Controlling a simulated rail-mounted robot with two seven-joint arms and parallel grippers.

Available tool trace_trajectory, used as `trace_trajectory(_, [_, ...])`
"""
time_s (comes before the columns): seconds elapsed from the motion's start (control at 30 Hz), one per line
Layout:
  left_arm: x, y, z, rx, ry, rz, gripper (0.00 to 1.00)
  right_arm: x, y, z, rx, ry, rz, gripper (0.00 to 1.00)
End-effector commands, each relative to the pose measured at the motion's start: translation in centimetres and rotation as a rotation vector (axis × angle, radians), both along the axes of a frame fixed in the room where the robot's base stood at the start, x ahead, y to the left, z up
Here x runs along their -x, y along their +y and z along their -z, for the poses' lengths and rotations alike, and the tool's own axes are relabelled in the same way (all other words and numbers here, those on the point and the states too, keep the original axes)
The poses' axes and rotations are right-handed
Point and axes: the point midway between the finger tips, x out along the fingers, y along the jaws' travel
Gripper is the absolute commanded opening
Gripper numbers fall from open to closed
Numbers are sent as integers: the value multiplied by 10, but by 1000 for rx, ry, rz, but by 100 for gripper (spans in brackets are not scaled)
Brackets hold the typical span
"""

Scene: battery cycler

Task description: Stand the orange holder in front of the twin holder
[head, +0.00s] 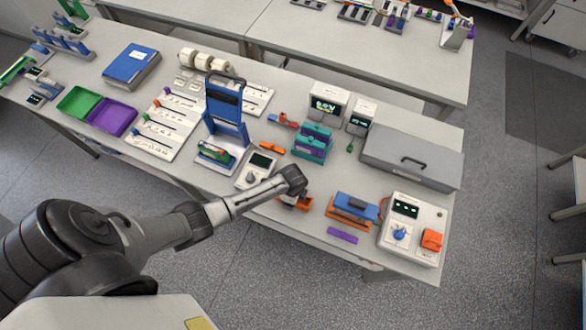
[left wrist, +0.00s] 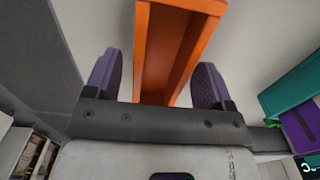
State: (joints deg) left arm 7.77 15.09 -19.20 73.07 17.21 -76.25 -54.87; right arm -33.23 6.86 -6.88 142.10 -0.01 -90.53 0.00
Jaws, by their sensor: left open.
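An orange holder (head: 304,203) stands near the table's front edge in the head view, partly hidden by my left gripper. In the left wrist view the orange holder (left wrist: 172,45) is an open channel between the two purple finger pads. My left gripper (left wrist: 156,78) is open, with one finger on each side of it and a visible gap on both sides. In the head view my left gripper (head: 296,192) is just over it. A teal and purple double block (head: 312,142) stands behind it, perhaps the twin holder. My right gripper is out of view.
A blue block sits in another orange holder (head: 349,219) to the right, with a purple strip (head: 342,236) in front. A device with a blue knob (head: 409,228) is at the right end. A grey case (head: 410,157) lies behind. A small meter (head: 256,171) is left.

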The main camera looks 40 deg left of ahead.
Motion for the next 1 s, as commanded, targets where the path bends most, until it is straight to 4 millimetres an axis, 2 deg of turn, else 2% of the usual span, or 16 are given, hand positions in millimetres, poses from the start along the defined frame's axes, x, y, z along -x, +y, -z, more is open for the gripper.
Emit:
trace_trajectory(0.17, [0,0,-1,0,0,0,76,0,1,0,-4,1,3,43])
trace_trajectory(0.33, [0,0,-12,0,-1,1,76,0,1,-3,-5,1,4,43])
trace_trajectory(0.7, [-1,0,-78,-1,-4,2,76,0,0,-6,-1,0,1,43])
trace_trajectory(1.0, [0,0,-115,0,-1,1,76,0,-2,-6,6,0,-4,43])
